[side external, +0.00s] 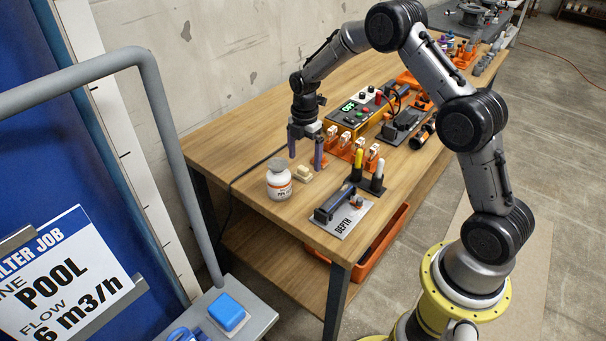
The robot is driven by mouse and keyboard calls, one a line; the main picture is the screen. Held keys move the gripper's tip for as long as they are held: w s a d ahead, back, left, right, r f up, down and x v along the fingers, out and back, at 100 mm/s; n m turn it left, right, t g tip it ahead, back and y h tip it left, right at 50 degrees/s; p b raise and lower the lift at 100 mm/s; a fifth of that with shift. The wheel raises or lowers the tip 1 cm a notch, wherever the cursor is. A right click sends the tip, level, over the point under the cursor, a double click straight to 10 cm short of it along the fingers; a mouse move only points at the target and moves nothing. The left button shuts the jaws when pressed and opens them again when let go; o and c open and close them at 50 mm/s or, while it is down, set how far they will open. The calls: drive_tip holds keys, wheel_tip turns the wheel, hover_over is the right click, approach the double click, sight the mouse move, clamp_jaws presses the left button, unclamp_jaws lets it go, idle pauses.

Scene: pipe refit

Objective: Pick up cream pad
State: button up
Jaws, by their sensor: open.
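The cream pad (302,174) is a small pale block lying on the wooden table, just right of a white jar. My gripper (305,161) points down above the table, slightly behind the pad in the picture. Its two purple-grey fingers are spread apart with nothing visible between them. The fingertips look close to the pad, but I cannot tell their exact height or whether they touch it.
The white jar (279,180) stands close left of the pad. A control box (360,112) sits behind.

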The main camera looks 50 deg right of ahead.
sight(303, 168)
drive_tip(key=shift+w+a+f, duration=0.1)
drive_tip(key=shift+f, duration=1.1)
drive_tip(key=shift+a+f, duration=0.1)
drive_tip(key=shift+f, duration=1.05)
drive_tip(key=c, duration=1.4)
drive_tip(key=shift+r, duration=0.15)
drive_tip(key=shift+c, duration=0.2)
drive_tip(key=shift+r, duration=0.6)
drive_tip(key=s+a+r, duration=0.3)
drive_tip(key=s+r, duration=0.8)
drive_tip(key=s, duration=0.2)
drive_tip(key=shift+s+r, duration=0.3)
drive_tip(key=shift+s, duration=0.05)
